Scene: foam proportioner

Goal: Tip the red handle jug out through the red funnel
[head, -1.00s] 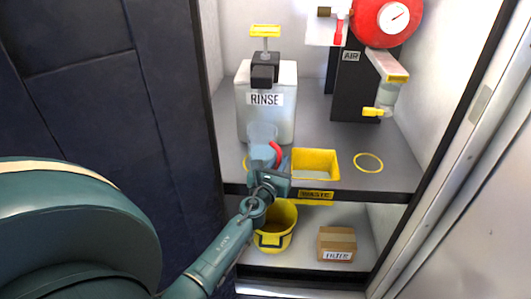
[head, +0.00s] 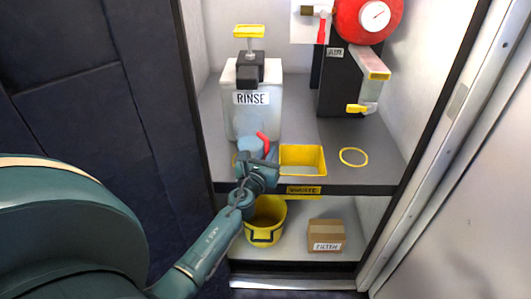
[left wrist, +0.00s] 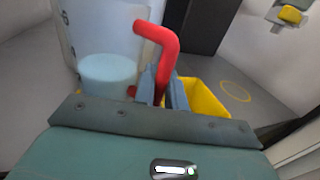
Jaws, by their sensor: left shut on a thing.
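The jug (head: 250,147) is light blue with a red handle (head: 263,142). It is at the left of the upper shelf, in front of the RINSE container. My left gripper (head: 262,165) is shut on the red handle, on the near right side of the jug. In the left wrist view the fingers (left wrist: 164,92) close around the handle (left wrist: 168,50), with the jug body (left wrist: 108,74) to their left. The gripper hides the jug's lower part in the head view, so I cannot tell if it touches the shelf. I see no red funnel and no right gripper.
A yellow tray (head: 302,158) sits right of the jug, above the WASTE label (head: 304,190). The RINSE container (head: 250,112) stands close behind. A yellow ring (head: 353,157) marks bare shelf. A yellow bucket (head: 265,212) and cardboard box (head: 326,233) are below.

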